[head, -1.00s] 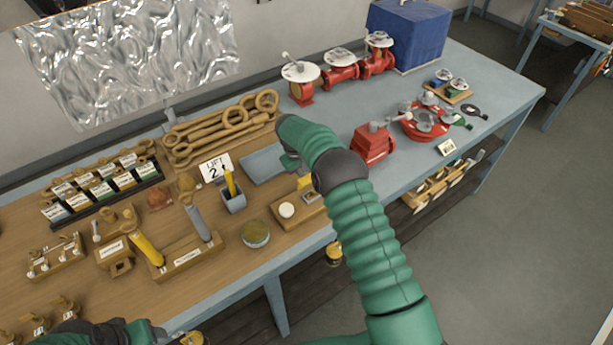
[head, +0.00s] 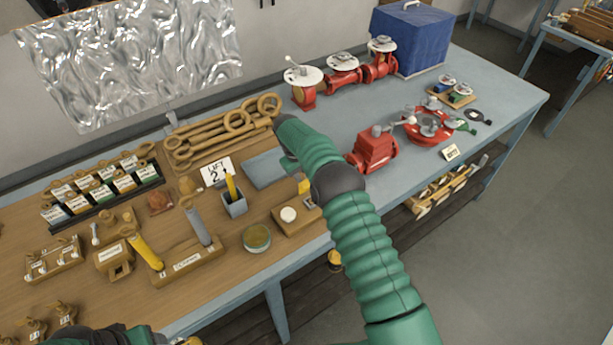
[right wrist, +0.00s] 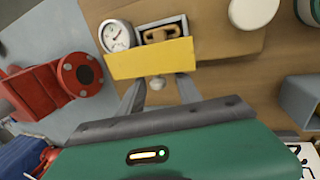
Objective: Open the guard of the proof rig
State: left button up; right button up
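The proof rig (head: 289,225) is a wooden block at the bench's front edge, with a round white top and a small yellow guard (head: 304,185). In the right wrist view the guard (right wrist: 150,60) is a yellow plate with a pale knob (right wrist: 157,83) at its near edge. A dial gauge (right wrist: 117,36) and a wooden piece in a grey frame show beyond it. My right gripper (right wrist: 158,91) is open, one finger each side of the knob; contact is unclear. My left arm shows at the bottom left in the head view; its fingers are hidden.
A red valve body (head: 373,150) stands right of my right arm. A grey cup (head: 234,203) with a yellow tool and a round tin (head: 257,238) stand left of the rig. A blue-grey mat (head: 265,168) lies behind. A blue covered box (head: 410,40) is far back.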

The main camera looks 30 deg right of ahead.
jog(key=b+v, duration=0.2)
jog(key=v, duration=1.5)
jog(key=shift+w+d+f, duration=0.1)
